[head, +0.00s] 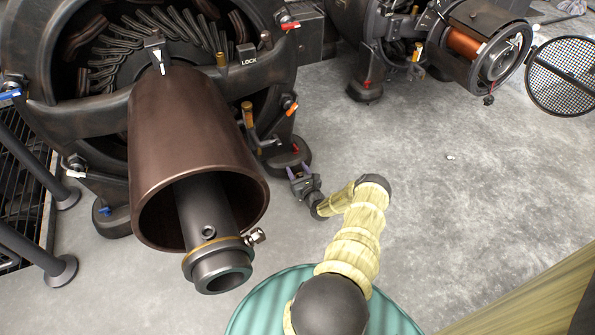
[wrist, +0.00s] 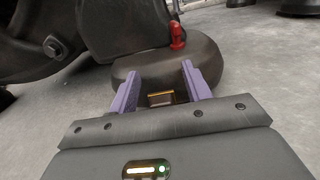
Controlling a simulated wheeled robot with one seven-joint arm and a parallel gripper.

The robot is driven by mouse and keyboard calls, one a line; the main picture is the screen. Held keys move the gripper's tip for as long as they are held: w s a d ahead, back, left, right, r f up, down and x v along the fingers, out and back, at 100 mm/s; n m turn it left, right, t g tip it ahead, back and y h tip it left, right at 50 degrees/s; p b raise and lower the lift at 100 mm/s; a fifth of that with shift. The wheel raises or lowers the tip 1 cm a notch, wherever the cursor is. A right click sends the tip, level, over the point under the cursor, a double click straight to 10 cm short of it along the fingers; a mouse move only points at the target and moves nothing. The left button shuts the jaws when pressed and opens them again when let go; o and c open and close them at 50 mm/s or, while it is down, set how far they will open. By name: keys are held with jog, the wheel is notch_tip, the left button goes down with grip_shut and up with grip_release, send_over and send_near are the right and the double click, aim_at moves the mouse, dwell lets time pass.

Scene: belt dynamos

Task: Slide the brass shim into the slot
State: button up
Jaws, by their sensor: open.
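My gripper (head: 299,170) is low over the floor at the near side of a dark rounded machine foot (head: 291,152). In the wrist view its two purple fingers (wrist: 160,72) are apart and point at that foot (wrist: 205,68). A small brass-edged rectangular piece (wrist: 161,98) shows between the fingers, at the near side of the foot. A gap shows between it and each finger. I cannot tell whether it is the brass shim or the rim of the slot. Neither can be made out in the head view.
The large dynamo with a brown cone (head: 190,130) and dark shaft (head: 212,220) stands left of my arm. A red knob (wrist: 177,38) rises from the foot. A second machine (head: 465,45) and a round mesh cover (head: 565,78) stand at upper right. Grey floor (head: 470,200) is open at right.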

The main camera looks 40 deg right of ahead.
notch_tip(320, 180, up, 10)
jog(key=p, duration=0.7)
dwell(0.4)
